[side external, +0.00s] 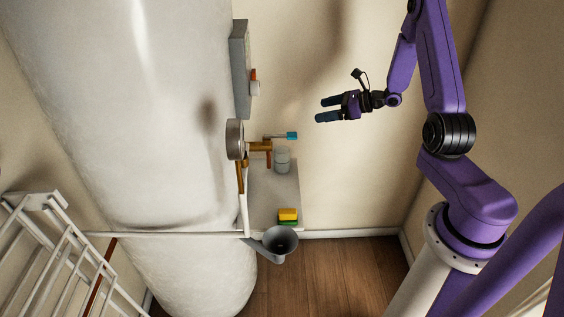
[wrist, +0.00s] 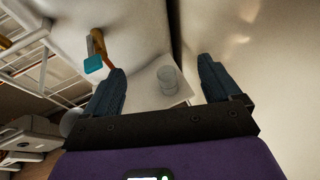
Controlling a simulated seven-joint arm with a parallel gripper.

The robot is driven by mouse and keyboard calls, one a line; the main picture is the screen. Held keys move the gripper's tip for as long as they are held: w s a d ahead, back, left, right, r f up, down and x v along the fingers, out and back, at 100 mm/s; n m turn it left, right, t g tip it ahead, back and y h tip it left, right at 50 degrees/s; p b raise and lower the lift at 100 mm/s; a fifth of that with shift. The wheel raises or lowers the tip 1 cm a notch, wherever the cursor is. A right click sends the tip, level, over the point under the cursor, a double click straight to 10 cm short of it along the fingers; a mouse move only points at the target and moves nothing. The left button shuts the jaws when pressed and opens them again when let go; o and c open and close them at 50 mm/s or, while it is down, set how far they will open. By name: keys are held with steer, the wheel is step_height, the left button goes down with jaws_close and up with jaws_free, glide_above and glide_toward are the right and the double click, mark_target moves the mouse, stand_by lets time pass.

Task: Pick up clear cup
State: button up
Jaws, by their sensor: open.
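The clear cup (side external: 282,160) stands on a small pale shelf (side external: 262,190) beside the large white tank in the side external view. In the wrist view the clear cup (wrist: 167,78) appears ahead of my gripper, between its two fingers but farther off. My gripper (side external: 322,109) is open and empty, in the air to the right of the cup and higher up. It also shows in the wrist view (wrist: 162,88), with its fingers wide apart.
A brass valve with a blue handle (side external: 291,136) sticks out just above the cup; it also shows in the wrist view (wrist: 93,65). A yellow and green sponge (side external: 288,215) lies on the shelf. A grey funnel (side external: 279,241) is below. Space between gripper and shelf looks free.

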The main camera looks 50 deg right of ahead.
glide_toward(278, 156)
steer(key=s+d, duration=0.4)
steer(key=d, duration=0.2)
steer(key=x, duration=0.8)
steer(key=r+x, duration=0.1)
steer(key=x, duration=0.3)
steer(key=shift+w+a+f, duration=0.15)
steer(key=shift+w+a, duration=0.2)
steer(key=shift+a, duration=0.05)
steer(key=shift+x, duration=2.55)
steer(key=shift+s+a+f, duration=0.15)
steer(key=c, duration=1)
